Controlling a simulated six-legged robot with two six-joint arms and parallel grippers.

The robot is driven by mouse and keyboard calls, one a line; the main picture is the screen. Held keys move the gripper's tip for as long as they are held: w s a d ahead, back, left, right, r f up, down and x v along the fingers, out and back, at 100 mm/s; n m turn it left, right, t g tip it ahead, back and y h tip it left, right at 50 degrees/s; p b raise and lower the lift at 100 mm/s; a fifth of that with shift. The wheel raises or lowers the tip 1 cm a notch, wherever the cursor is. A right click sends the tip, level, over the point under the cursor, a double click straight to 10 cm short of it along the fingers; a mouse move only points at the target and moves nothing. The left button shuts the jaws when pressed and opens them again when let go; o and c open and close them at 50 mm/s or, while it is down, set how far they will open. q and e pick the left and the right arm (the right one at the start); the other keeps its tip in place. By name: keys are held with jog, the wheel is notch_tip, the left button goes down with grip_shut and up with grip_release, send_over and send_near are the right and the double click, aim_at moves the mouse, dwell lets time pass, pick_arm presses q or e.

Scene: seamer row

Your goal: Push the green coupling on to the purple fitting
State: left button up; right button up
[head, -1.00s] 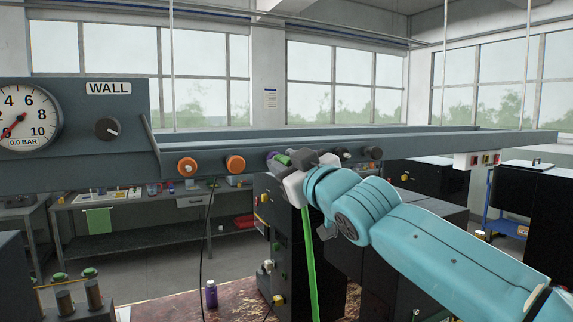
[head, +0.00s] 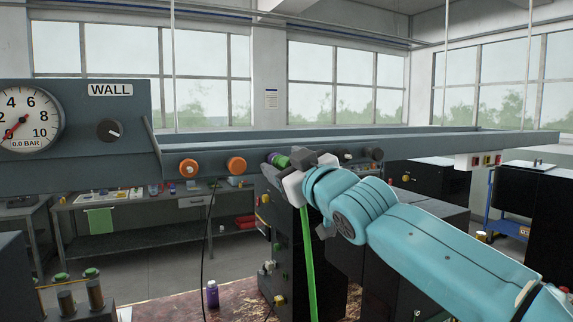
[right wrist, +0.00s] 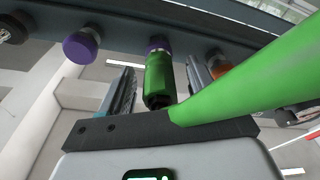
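The green coupling (right wrist: 158,78) is in line with the purple fitting (right wrist: 158,43) under the beam, and its far end meets it with no clear gap; how deeply it sits I cannot tell. In the head view the coupling (head: 282,161) shows just right of the purple fitting (head: 271,156). My right gripper (right wrist: 160,70) has one finger on each side of the coupling, with a visible gap on both sides, so it looks open. In the head view my right gripper (head: 302,158) partly hides the coupling. My left gripper is not in view.
A green hose (head: 309,265) hangs below the gripper and crosses the right wrist view. Another purple fitting (right wrist: 80,45) is left of the coupling there. Orange fittings (head: 236,166) and dark ones (head: 373,153) line the beam (head: 440,143). A gauge (head: 28,117) reads 0.0 bar.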

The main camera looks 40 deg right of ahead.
jog(key=shift+s+a+f, duration=0.1)
jog(key=shift+s+f, duration=0.05)
jog(key=shift+s, duration=0.15)
jog(key=b+v, duration=0.6)
jog(key=v, duration=0.9)
jog(key=shift+s, duration=0.3)
jog(key=shift+a, duration=0.1)
